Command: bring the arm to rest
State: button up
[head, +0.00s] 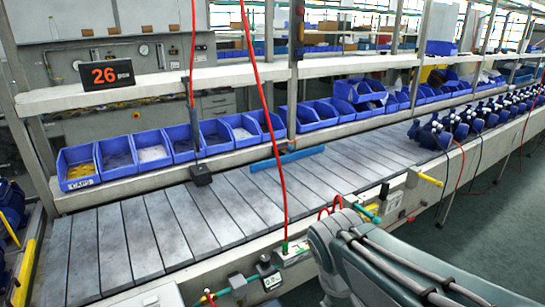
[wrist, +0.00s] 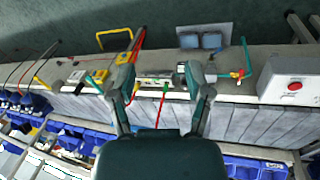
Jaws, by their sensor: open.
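My gripper (wrist: 164,88) shows in the wrist view, with its two fingers spread wide and nothing between them. Behind it in that view lie the bench edge and the grey slatted line, apart from the fingers as far as I can tell. In the head view part of my arm (head: 375,262) reaches in at the lower right, beside the front edge of the slatted line (head: 190,225). The gripper itself is not clearly visible in the head view.
Blue bins (head: 115,155) line the shelf behind the slats. Blue pumps (head: 470,125) stand along the line at right. A red hose (head: 268,110) hangs down to the front edge. A blue bar (head: 287,158) lies on the slats.

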jog(key=s+d+r+m+t+y, duration=0.2)
jog(key=s+d+r+m+t, duration=0.1)
jog(key=s, duration=0.4)
jog(key=shift+s+m, duration=0.4)
jog(key=shift+m, duration=0.1)
